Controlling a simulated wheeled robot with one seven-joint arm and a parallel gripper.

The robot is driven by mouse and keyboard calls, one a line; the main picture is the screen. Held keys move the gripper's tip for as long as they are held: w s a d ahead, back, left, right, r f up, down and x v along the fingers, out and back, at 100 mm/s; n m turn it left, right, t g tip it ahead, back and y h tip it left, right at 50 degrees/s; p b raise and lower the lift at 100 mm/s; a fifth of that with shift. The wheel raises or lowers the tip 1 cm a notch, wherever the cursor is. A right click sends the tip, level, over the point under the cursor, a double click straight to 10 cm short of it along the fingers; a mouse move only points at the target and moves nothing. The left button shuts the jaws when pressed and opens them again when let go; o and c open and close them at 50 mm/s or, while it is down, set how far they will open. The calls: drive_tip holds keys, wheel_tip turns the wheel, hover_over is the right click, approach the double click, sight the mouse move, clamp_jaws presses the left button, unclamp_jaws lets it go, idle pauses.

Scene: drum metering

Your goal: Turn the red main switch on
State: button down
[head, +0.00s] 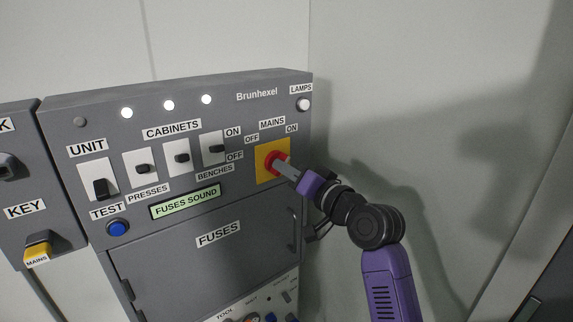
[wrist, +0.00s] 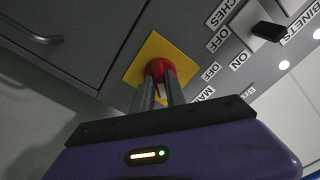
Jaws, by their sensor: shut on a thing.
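The red main switch (head: 271,162) sits on a yellow square plate (head: 264,174) at the right of the grey panel, under the MAINS label, with OFF at its upper left and ON at its upper right. My gripper (head: 284,168) reaches in from the right and is shut on the red switch. In the wrist view the two fingers of my gripper (wrist: 159,88) straddle the red switch (wrist: 158,68) on its yellow plate (wrist: 140,67). The fingers hide part of the knob, so I cannot tell its exact setting.
Cabinet toggle switches (head: 182,158), a display reading FUSES SOUND (head: 186,202) and a blue TEST button (head: 118,228) lie left of the switch. The fuses door (head: 200,255) with its handle is below. A wall (head: 400,80) stands close on the right.

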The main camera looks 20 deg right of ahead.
drive_tip(key=shift+f+m, duration=0.1)
drive_tip(key=shift+m, duration=0.4)
drive_tip(key=c, duration=1.4)
unclamp_jaws()
drive_tip(key=shift+o, duration=0.2)
drive_tip(key=b+v, duration=0.1)
drive_tip(key=v, duration=0.7)
drive_tip(key=shift+b, duration=0.35)
drive_tip(key=shift+w, duration=0.1)
